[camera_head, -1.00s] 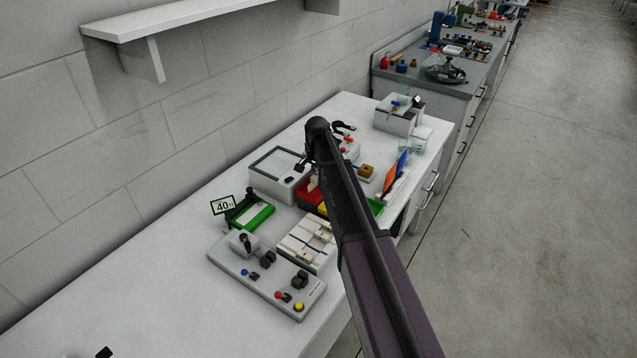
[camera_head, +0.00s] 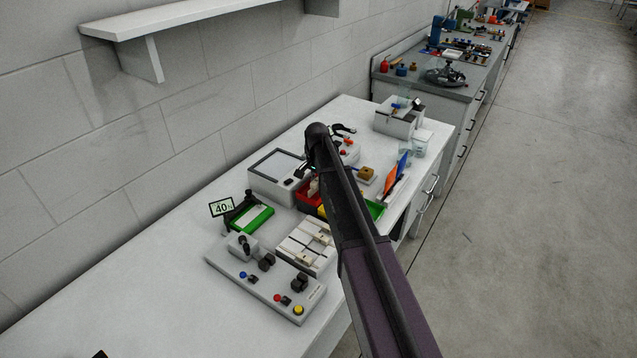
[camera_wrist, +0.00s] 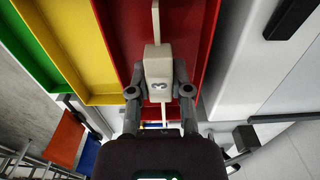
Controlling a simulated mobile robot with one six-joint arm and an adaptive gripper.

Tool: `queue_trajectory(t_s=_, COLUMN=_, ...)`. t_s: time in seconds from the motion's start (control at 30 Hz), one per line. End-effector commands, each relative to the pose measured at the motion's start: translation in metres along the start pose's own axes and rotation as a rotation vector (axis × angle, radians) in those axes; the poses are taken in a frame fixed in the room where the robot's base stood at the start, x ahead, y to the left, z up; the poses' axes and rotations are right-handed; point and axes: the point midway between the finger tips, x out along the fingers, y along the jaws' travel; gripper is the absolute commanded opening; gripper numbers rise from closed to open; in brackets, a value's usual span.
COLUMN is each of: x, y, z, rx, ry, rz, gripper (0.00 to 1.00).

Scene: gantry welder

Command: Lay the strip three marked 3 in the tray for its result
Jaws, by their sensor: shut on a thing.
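My gripper is shut on the strip's thick middle block. The strip lies lengthwise over the red tray (camera_wrist: 118,40), between its long side walls. I cannot tell whether it touches the tray floor. The yellow tray (camera_wrist: 80,50) and green tray (camera_wrist: 35,50) stand alongside. In the head view the red tray (camera_head: 306,200) is partly behind my arm, and my gripper is mostly hidden.
A grey box with a screen (camera_head: 277,166) stands beside the trays. A pale fixture (camera_head: 305,246) and a control panel (camera_head: 262,284) lie nearer. Orange and blue upright plates (camera_head: 396,173) stand past the trays.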

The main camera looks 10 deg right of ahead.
Motion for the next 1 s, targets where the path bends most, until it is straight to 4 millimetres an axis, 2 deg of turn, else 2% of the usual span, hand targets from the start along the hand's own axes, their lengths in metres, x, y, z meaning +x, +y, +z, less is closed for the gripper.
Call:
queue_trajectory(t_s=0.17, x=0.002, y=0.000, z=0.000, rx=0.000, ry=0.000, rz=0.000, gripper=0.00)
queue_trajectory(t_s=0.2, x=0.002, y=0.000, z=0.000, rx=0.000, ry=0.000, rz=0.000, gripper=0.29)
queue_trajectory(t_s=0.3, x=0.002, y=0.000, z=0.000, rx=0.000, ry=0.000, rz=0.000, gripper=0.59)
queue_trajectory(t_s=0.73, x=0.001, y=0.000, z=0.000, rx=0.000, ry=0.000, rz=0.000, gripper=0.60)
queue_trajectory(t_s=1.0, x=-0.009, y=0.000, z=0.000, rx=0.000, ry=0.000, rz=0.000, gripper=0.60)
